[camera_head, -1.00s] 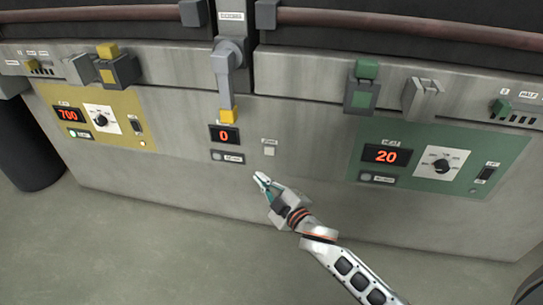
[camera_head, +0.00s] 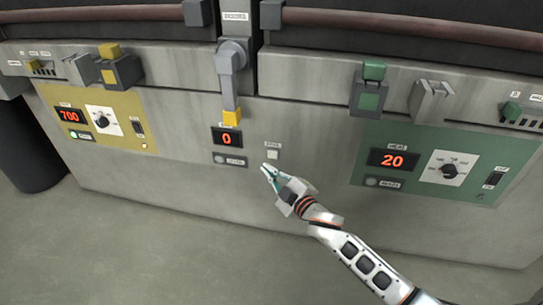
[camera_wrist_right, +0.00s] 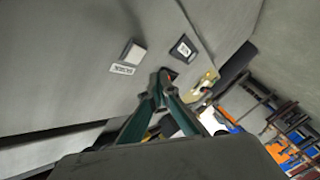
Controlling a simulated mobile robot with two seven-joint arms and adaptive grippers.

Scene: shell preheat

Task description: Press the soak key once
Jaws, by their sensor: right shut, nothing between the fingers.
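The soak key (camera_head: 272,155) is a small pale square on the grey front panel, with a small label just above it. In the right wrist view, a pale square key (camera_wrist_right: 133,53) with a label beside it stands up and to the left of the fingertips. My right gripper (camera_head: 265,168) is shut and empty, its teal fingers just below and slightly left of the key in the head view. Its fingertips (camera_wrist_right: 161,78) are together and appear apart from the key. My left gripper is not in view.
A display reading 0 (camera_head: 226,137) is left of the key, with a yellow-tipped lever (camera_head: 231,116) above. A yellow panel (camera_head: 65,97) showing 700 is at left, and a green panel (camera_head: 440,137) showing 20 at right. The floor in front is clear.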

